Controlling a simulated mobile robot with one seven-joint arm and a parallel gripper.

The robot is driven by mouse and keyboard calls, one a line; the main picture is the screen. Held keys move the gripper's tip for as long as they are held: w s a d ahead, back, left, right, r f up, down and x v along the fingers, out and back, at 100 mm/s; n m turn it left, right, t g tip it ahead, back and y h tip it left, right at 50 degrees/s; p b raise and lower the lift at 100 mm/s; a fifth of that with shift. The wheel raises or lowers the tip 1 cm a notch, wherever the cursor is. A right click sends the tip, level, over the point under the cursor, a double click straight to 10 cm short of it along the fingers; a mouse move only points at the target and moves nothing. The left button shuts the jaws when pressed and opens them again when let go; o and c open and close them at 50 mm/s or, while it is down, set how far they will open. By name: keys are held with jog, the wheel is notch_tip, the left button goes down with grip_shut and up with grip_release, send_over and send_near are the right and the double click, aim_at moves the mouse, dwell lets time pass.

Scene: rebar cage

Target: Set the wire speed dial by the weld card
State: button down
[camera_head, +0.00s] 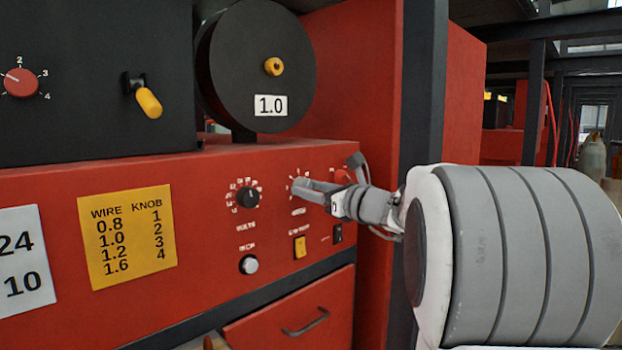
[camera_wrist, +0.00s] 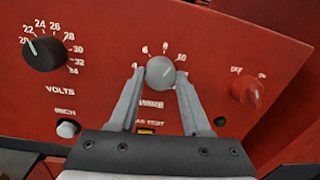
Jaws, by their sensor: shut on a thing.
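The wire dial is a round grey knob (camera_wrist: 160,72) above the word WIRE in the wrist view, with numbers from 4 to 10 around it. My gripper (camera_wrist: 160,80) is shut on it, one finger on each side. In the head view my gripper (camera_head: 302,188) reaches the panel from the right and hides most of the dial. I cannot make out the dial's pointer. The yellow weld card (camera_head: 128,236) pairs WIRE 0.8, 1.0, 1.2, 1.6 with KNOB 1, 2, 3, 4. The black wire reel (camera_head: 225,60) carries a white 1.0 label (camera_head: 271,106).
Left of the dial is the black VOLTS knob (camera_wrist: 45,53). Right of it is a red knob (camera_wrist: 247,90). A yellow switch (camera_head: 300,247) and a pale button (camera_head: 249,265) sit below. A red knob (camera_head: 20,83) numbered to 4 and a yellow-handled lever (camera_head: 148,102) are upper left.

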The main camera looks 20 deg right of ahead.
jog(key=shift+m+p, duration=1.3)
jog(key=shift+m, duration=0.4)
jog(key=shift+c, duration=1.8)
grip_release()
jog(key=b+v, duration=0.1)
jog(key=v, duration=1.6)
jog(key=shift+s+r, duration=0.15)
jog(key=shift+s, duration=0.1)
